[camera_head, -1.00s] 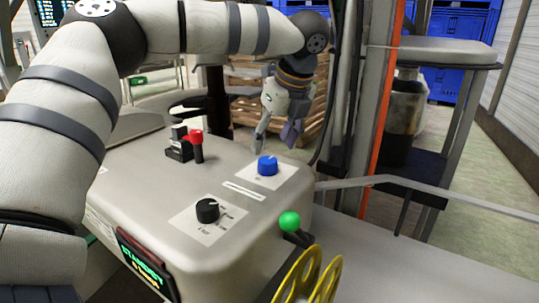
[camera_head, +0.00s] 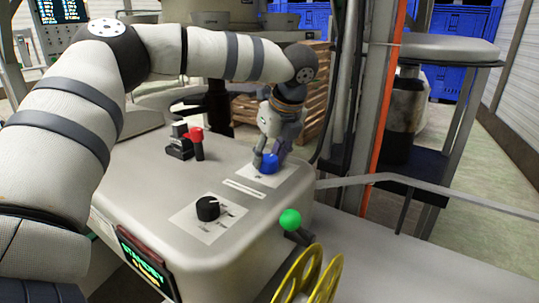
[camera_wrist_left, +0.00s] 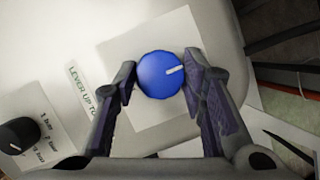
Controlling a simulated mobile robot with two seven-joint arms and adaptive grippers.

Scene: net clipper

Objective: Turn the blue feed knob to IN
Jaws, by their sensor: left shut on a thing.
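The blue feed knob (camera_head: 268,165) sits on a white label plate at the back right of the grey machine's top. It also shows in the left wrist view (camera_wrist_left: 162,75), with a white pointer mark towards the right of its face. My left gripper (camera_head: 270,160) reaches down onto it. In the left wrist view its two fingers (camera_wrist_left: 160,80) stand on either side of the knob and are closed on it. The label's lettering cannot be read there. My right gripper is not in view.
A black selector knob (camera_head: 207,208) sits nearer the front of the grey machine top (camera_head: 150,200). A red-capped lever (camera_head: 197,145) stands at left. A green ball lever (camera_head: 290,219) and yellow wheels (camera_head: 310,275) are at the front right. An orange-edged post (camera_head: 385,110) rises behind.

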